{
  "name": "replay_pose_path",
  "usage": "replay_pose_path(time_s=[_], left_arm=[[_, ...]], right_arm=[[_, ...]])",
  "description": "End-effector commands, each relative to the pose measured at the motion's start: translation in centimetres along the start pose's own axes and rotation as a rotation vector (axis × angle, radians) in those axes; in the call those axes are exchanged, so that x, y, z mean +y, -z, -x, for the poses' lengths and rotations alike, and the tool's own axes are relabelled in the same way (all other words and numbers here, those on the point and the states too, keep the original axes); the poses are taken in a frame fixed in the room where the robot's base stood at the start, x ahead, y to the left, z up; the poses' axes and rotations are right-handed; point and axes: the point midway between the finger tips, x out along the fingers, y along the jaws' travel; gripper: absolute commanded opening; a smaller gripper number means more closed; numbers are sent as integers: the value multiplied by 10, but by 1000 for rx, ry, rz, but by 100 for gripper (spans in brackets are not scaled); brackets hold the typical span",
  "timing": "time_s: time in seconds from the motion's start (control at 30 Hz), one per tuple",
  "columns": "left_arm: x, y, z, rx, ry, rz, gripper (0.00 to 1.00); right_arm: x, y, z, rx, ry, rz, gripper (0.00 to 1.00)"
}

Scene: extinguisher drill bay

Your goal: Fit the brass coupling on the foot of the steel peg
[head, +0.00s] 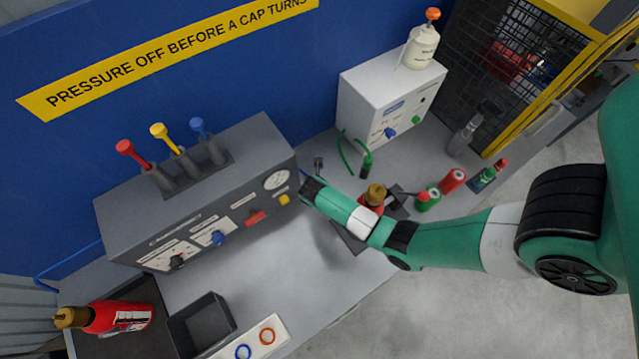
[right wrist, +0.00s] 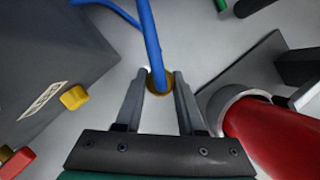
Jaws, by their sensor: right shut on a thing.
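The brass coupling (right wrist: 160,88) is a small gold ring at the end of a blue hose (right wrist: 148,35) in the right wrist view. My right gripper (right wrist: 159,78) is shut on it, one finger at each side. In the head view my right gripper (head: 308,187) is low, by the right end of the grey control console; the coupling is hidden there. I cannot make out the steel peg or its foot in either view. My left gripper is not in view.
The grey console (head: 195,195) with a yellow knob (right wrist: 75,97) stands left of the gripper. A white box (head: 360,105) stands behind.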

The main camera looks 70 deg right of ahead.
Motion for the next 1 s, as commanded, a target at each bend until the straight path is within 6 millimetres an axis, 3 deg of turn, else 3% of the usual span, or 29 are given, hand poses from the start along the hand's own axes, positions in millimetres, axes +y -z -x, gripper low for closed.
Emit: replay_pose_path(time_s=[0.77, 1.0], left_arm=[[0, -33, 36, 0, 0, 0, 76], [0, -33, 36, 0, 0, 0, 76]], right_arm=[[0, 17, -40, 0, -1, 0, 0], [0, 19, -45, 0, 0, 1, 0]])
